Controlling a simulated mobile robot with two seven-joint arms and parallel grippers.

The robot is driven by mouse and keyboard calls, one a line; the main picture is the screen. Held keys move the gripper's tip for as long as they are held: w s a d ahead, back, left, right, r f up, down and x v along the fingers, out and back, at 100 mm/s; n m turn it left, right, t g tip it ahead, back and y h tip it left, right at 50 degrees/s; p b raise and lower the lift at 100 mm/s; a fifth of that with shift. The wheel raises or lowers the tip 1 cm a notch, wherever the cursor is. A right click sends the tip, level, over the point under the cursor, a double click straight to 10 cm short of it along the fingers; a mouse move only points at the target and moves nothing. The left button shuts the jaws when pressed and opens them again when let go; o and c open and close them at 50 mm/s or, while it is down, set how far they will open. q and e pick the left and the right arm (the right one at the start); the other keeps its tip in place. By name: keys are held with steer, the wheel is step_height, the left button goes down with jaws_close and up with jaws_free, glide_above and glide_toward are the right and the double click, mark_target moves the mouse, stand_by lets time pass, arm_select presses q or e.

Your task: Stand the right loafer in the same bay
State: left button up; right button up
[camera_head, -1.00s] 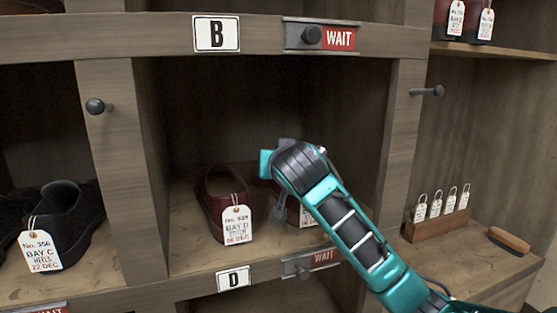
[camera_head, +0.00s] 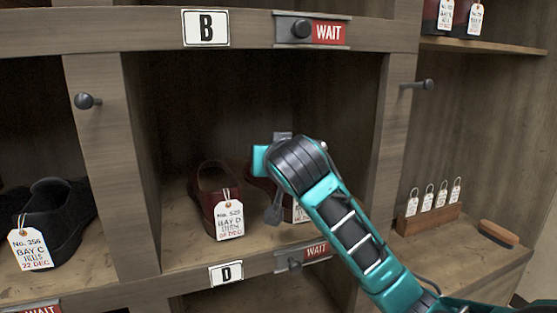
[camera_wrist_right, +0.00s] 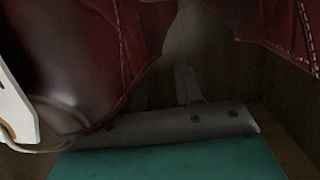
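Two burgundy loafers are in the bay over the D plate. My right gripper (camera_head: 277,205) is in the bay mouth at this loafer, a grey finger hanging between the shoes. In the right wrist view, burgundy leather (camera_wrist_right: 75,55) fills the upper left, very close; the grip itself is unclear. My left gripper is out of view.
The bay has wooden side walls and a front lip with the D plate (camera_head: 226,273) and a red WAIT sign (camera_head: 316,250). Black shoes (camera_head: 62,210) stand in the left bay. A tag rack (camera_head: 430,220) and brush (camera_head: 498,233) sit on the right shelf.

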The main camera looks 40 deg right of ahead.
steer(key=v, duration=0.8)
steer(key=shift+s, duration=0.35)
steer(key=shift+a+r, duration=0.1)
